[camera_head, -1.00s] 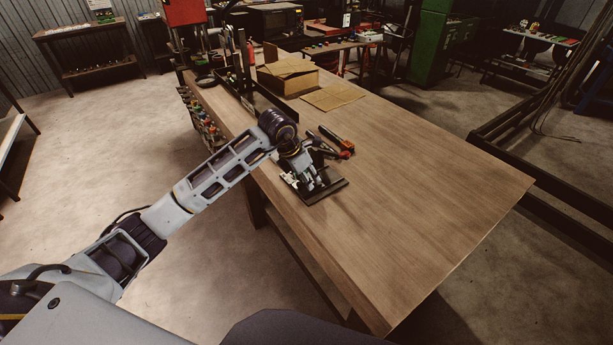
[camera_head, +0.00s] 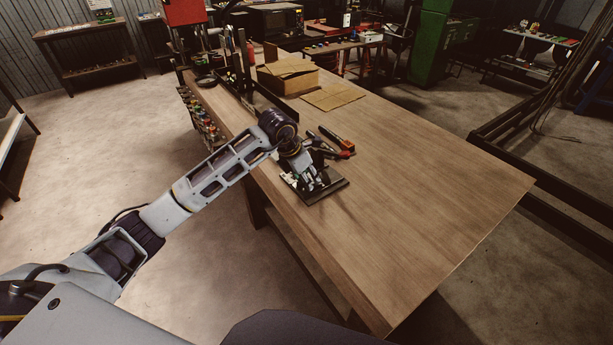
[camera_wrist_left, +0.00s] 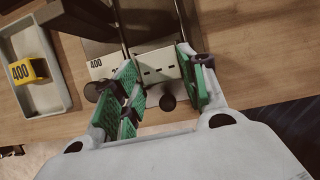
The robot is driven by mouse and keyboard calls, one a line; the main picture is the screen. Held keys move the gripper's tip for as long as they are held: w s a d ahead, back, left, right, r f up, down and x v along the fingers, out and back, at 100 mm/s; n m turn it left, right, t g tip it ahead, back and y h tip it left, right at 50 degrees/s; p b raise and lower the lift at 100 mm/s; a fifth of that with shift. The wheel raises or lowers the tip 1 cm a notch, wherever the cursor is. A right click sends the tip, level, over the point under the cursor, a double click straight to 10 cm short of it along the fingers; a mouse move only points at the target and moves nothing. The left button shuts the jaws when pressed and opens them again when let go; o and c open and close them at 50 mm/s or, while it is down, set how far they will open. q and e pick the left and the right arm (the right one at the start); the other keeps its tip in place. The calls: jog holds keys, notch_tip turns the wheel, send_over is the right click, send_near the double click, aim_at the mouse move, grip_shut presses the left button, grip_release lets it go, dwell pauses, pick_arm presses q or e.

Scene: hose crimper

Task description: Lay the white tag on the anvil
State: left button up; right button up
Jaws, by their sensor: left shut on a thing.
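My left gripper (camera_head: 312,184) is low over a dark base plate (camera_head: 335,188) near the table's left edge. In the left wrist view its green-padded fingers (camera_wrist_left: 162,82) stand apart, on either side of a pale piece with dark dashes (camera_wrist_left: 160,66). This piece appears to be the white tag, held between the pads. A pale surface marked 400 (camera_wrist_left: 97,64) shows just left of it. I cannot tell where the tag ends and that surface begins, nor whether the tag touches the anvil. My right gripper is out of view.
A grey tray (camera_wrist_left: 58,98) with a yellow tag marked 400 (camera_wrist_left: 27,70) lies left in the wrist view. Dark rods rise by the fingers. The table's right side (camera_head: 430,195) is clear.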

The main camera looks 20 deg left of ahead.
pick_arm(q)
jog(key=shift+f, duration=0.2)
jog(key=shift+c, duration=0.2)
jog(key=shift+w+r, duration=0.15)
jog(key=shift+r, duration=0.2)
dwell(0.3)
jog(key=o, duration=0.9)
jog(key=shift+o, duration=0.4)
jog(key=shift+r+p, duration=1.9)
jog(key=shift+r, duration=2.05)
